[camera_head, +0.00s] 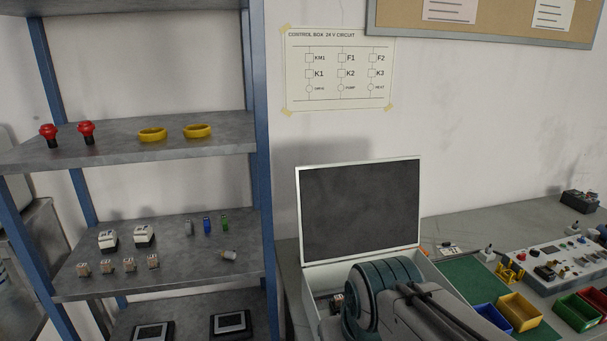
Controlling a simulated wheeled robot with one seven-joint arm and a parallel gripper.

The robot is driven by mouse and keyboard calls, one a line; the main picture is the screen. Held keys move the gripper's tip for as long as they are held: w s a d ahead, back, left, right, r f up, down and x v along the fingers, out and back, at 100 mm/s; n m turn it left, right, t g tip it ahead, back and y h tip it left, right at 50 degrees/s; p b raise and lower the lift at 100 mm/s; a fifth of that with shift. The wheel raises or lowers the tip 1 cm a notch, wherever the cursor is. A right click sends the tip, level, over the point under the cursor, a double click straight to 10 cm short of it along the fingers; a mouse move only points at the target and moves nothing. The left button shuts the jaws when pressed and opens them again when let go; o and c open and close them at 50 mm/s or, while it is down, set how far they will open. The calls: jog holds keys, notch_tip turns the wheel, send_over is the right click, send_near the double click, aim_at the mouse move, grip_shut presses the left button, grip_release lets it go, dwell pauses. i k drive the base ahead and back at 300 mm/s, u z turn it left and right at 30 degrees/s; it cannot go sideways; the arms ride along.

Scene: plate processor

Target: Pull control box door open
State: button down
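The control box (429,271) is a pale box on the workbench, right of the shelf. Its door (361,210) stands raised, roughly upright along the box's back edge, with a light rim and a dark inner face. The box is open at the top. A small part of its inside shows at the left, with a small component (337,302) in it. My grey and teal arm lies in front of the box and hides much of its interior. My gripper's fingers do not show, so I cannot tell whether they touch anything.
A blue-post metal shelf (262,120) with parts stands close on the left. Right of the box are a green mat (466,277), yellow (519,311) and green (578,311) bins and a component panel (550,275). A circuit poster (338,70) hangs above.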

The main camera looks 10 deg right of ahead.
aim_at(360, 207)
jog(key=u, duration=0.5)
jog(key=k, duration=1.1)
jog(key=u, duration=1)
jog(key=i, duration=1.5)
jog(key=z, duration=0.9)
jog(key=i, duration=0.6)
jog(key=z, duration=0.7)
